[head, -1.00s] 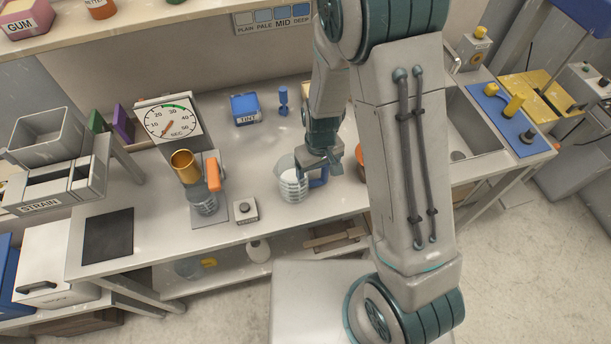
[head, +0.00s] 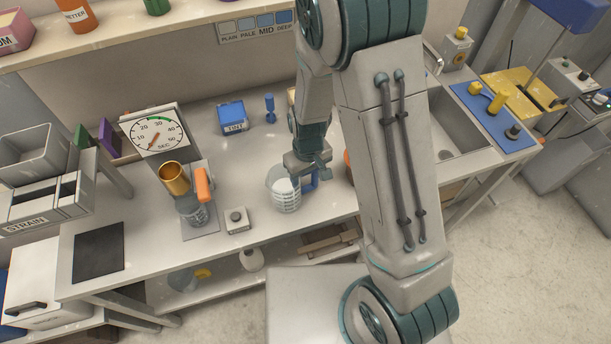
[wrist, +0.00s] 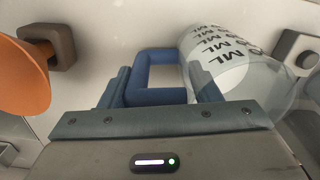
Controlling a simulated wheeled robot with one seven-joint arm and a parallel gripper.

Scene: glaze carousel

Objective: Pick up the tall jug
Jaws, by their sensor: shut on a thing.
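A clear jug (head: 284,196) with dark measuring marks and a blue handle (head: 309,183) stands upright at the front of the bench, white inside. It is the jug at my gripper; I cannot tell whether its base touches the bench. My gripper (head: 314,167) is at its right side, shut on the handle. In the wrist view, the blue handle (wrist: 155,60) lies between the two fingers (wrist: 160,88), and the jug's marked wall (wrist: 232,62) is to the right.
A small button box (head: 236,220) and a brass cup (head: 173,178) on a stand are left of the jug. A blue TINT box (head: 232,118) stands behind. An orange thing (wrist: 22,75) is on the handle's other side. A sink (head: 450,130) lies right.

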